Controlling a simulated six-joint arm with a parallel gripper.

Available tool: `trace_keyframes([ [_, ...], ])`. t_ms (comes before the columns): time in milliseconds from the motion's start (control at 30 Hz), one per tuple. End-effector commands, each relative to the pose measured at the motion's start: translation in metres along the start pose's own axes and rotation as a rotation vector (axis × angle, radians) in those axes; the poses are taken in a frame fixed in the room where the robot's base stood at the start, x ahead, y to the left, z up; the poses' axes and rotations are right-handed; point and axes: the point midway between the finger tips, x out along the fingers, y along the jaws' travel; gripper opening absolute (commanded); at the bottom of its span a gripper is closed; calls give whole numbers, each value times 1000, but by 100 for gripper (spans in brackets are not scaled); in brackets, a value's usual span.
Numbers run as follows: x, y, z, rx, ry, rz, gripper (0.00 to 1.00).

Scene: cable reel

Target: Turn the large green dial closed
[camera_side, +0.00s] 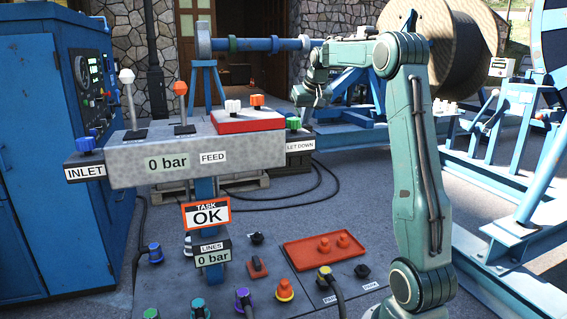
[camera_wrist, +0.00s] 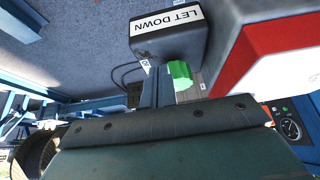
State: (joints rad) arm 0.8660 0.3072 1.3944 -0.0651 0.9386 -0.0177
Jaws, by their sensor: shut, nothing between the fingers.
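A bright green faceted knob (camera_wrist: 181,75), which may be the large green dial, shows in the wrist view beside the LET DOWN box (camera_wrist: 180,38). Its lower part is cut off by dark parts in front, and I cannot read how far it is turned. My gripper (camera_side: 308,112) is shut and empty, pointing down above that box. Its fingertips are small and hard to see, and I cannot tell any contact.
The grey feed block (camera_side: 140,169) carries levers and a red-topped section (camera_side: 248,125); its display reads 0 bar. A sign (camera_side: 206,214) reads TASK OK. A floor panel holds several coloured knobs and an orange tray (camera_side: 300,258). A blue cabinet (camera_side: 40,200) stands left.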

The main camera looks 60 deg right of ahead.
Motion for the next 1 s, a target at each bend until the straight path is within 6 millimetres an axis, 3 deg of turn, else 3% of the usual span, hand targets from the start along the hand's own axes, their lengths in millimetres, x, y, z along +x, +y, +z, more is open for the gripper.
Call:
trace_keyframes([
  [800, -48, 0, -27, 0, -1, 0, 0],
  [1000, -53, 0, -28, -1, -3, 0, 0],
])
